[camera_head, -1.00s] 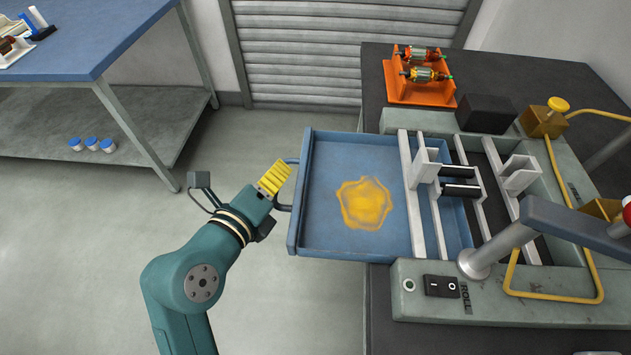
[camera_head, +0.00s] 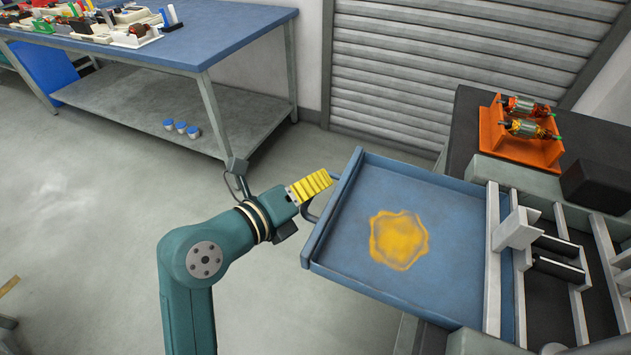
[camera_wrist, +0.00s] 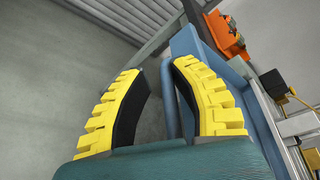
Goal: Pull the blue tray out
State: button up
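The blue tray (camera_head: 345,245) sticks well out of the grey machine, with a yellow stain (camera_head: 398,240) on its floor. Its bar handle (camera_head: 309,213) is on the outer left wall. My gripper (camera_head: 322,180) with yellow fingers is at the handle, outside the tray. In the wrist view my gripper (camera_wrist: 160,68) has its fingers apart, with the grey-blue handle bar (camera_wrist: 170,100) between them. The bar lies close to the right finger, and a gap shows on the left. The tray's side wall (camera_wrist: 205,65) shows behind the right finger.
An orange stand (camera_head: 515,145) with two armatures and a black block (camera_head: 597,187) are at the back right. White rails (camera_head: 492,265) cross the tray's inner end. A blue-topped workbench (camera_head: 215,35) stands at the back left.

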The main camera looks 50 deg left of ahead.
jog(key=v, duration=1.2)
